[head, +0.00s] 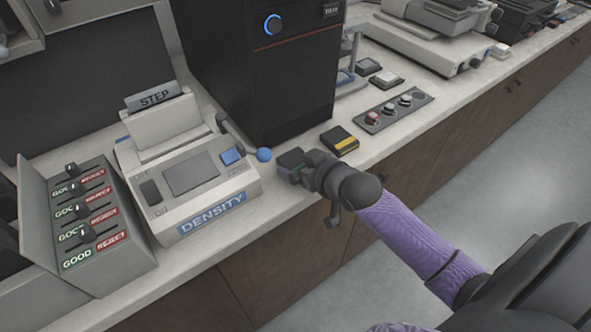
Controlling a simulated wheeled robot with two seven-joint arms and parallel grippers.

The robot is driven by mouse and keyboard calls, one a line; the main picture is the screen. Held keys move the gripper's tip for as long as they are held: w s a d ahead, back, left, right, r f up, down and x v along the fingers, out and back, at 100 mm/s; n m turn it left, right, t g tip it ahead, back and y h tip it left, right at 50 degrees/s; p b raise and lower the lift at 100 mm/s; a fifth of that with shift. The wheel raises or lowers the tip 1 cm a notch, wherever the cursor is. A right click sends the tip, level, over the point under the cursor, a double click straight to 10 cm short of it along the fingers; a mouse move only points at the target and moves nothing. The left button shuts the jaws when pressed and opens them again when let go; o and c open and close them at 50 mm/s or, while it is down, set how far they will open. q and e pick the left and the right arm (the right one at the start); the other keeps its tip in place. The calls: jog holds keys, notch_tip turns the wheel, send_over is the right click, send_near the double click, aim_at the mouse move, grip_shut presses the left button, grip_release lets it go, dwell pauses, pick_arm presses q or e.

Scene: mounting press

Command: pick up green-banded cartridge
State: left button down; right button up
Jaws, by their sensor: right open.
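My right gripper (297,170) reaches in from the lower right, over the front edge of the counter, just right of the density device. It is open. A dark block with a trace of green (291,158) shows at its fingertips and looks like the green-banded cartridge. The gripper hides most of it, and I cannot tell whether the fingers touch it or stand around it. A dark cartridge with a yellow band (340,140) lies on the counter just behind and right of the gripper. My left gripper is not in view.
The density device (190,172), with a blue-balled lever (264,155), stands close left of the gripper. A tall black cabinet (262,75) stands behind. A panel with three knobs (394,109) lies to the right. A good/reject slider box (88,220) is at left.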

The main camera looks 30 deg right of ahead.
jog(key=shift+w+f, duration=0.2)
jog(key=shift+w, duration=0.1)
jog(key=shift+r, duration=0.1)
jog(key=c, duration=1)
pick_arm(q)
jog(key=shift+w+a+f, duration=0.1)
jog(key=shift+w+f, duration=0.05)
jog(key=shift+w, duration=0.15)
